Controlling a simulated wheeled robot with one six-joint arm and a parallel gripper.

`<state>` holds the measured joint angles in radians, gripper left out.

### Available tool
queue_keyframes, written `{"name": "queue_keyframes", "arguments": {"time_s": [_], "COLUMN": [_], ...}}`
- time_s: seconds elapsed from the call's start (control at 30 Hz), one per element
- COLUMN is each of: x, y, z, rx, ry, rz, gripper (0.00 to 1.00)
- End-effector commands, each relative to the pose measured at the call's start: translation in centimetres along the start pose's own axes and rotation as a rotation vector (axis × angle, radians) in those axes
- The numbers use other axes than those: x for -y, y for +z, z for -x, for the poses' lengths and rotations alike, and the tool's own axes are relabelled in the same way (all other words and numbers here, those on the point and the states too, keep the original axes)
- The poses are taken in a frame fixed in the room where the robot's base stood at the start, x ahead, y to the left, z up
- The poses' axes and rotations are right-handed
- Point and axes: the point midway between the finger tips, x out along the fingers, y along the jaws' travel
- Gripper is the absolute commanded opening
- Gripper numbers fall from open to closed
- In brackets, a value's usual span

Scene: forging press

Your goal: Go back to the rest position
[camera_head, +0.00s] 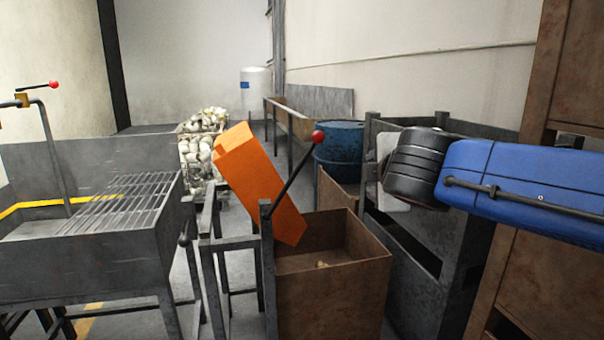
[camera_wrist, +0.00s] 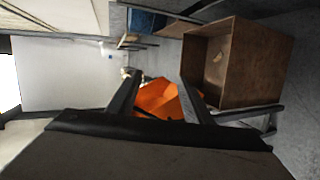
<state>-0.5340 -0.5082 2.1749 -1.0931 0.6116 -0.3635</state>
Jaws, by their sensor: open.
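My gripper (camera_wrist: 160,78) shows in the wrist view as two dark fingers spread apart, with nothing held between them. Beyond the fingers, the orange chute (camera_wrist: 158,97) appears in the background, partly hidden by them. In the head view my blue arm (camera_head: 525,180) reaches in from the right, and its black wrist (camera_head: 412,165) ends beside a pale plate. The fingers cannot be made out there. The orange chute (camera_head: 250,178) slopes down toward an open brown bin (camera_head: 335,295), well left of my wrist. The bin also shows turned sideways in the wrist view (camera_wrist: 262,65).
A lever with a red knob (camera_head: 318,136) stands by the bin. A grey grated table (camera_head: 85,260) is at left. A dark metal crate (camera_head: 445,265) stands below my arm, close to a rusty brown frame (camera_head: 520,275). A blue drum (camera_head: 338,142) stands behind.

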Motion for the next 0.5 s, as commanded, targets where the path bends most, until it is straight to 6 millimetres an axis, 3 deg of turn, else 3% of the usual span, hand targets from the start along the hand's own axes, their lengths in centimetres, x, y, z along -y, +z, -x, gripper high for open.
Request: {"name": "queue_keyframes", "arguments": {"time_s": [0.03,0.2,0.33,0.5], "x": [2.1,10.0,16.2,24.0], "y": [2.5,8.6,11.8,13.7], "z": [0.2,1.6,3.6,7.0], "rx": [0.045,0.189,0.299,0.435], "ry": [-0.048,-0.213,-0.329,-0.468], "rz": [-0.087,-0.406,-0.653,-0.981], "gripper": [0.46,0.46,0.46,0.46]}}
